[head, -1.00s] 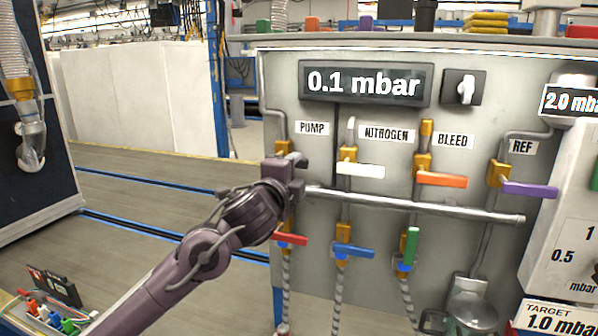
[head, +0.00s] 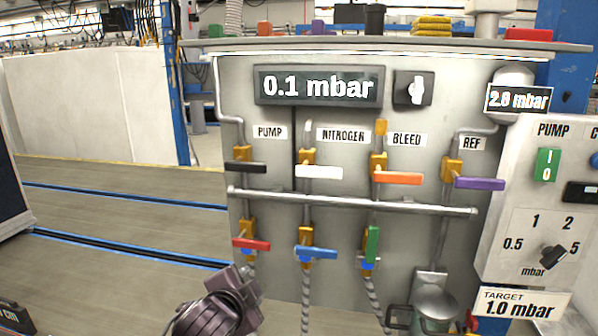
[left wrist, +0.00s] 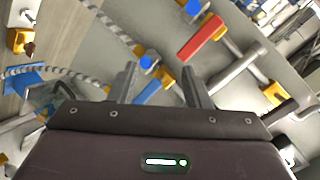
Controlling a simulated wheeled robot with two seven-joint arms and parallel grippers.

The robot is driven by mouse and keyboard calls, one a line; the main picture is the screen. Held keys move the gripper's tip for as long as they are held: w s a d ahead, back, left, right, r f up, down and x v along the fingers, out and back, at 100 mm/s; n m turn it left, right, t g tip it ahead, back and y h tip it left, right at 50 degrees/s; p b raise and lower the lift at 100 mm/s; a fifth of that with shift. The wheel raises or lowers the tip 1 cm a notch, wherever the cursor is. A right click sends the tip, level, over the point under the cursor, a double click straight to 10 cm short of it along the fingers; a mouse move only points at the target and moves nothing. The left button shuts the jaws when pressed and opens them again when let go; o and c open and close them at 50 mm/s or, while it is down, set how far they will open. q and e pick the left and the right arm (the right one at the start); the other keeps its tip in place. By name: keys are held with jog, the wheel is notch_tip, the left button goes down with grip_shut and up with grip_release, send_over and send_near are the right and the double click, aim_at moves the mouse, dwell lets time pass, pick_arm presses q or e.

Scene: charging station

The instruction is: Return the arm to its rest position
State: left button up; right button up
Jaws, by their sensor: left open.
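My left gripper (head: 235,285) is low in the head view, below and left of the red lower handle (head: 251,243), in front of the valve panel (head: 275,270). In the left wrist view its two fingers (left wrist: 160,88) are apart with nothing held between them. The red handle (left wrist: 200,38) shows beyond the fingertips, and a hose (left wrist: 115,32) runs at upper left. The black handle (head: 245,167) under PUMP lies horizontal and is clear of the gripper. My right gripper is in neither view.
White (head: 319,171), orange (head: 398,178) and purple (head: 479,183) handles line the upper row. Blue (head: 316,252) and green (head: 371,245) ones sit below the horizontal pipe (head: 350,202). The display (head: 318,87) reads 0.1 mbar. Open floor (head: 120,265) lies at left.

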pick_arm(q)
jog(key=s+a+f+n+g+y, duration=0.1)
jog(key=s+a+f+n+g, duration=0.25)
jog(key=s+f, duration=0.4)
jog(key=s+a+f+n+g, duration=0.3)
jog(key=s+f+n, duration=0.15)
jog(key=s, duration=0.55)
jog(key=s+a+f+n+g+y, duration=0.1)
jog(key=s+a+f+n+g, duration=0.2)
jog(key=s+f, duration=0.5)
notch_tip(320, 180, down, 28)
jog(key=s+r+g, duration=0.1)
jog(key=s, duration=0.1)
jog(key=s+a+f+g, duration=0.1)
jog(key=s+a+f, duration=0.2)
jog(key=s+f, duration=1.7)
jog(key=shift+s+a+f, duration=0.15)
jog(key=shift+s, duration=0.2)
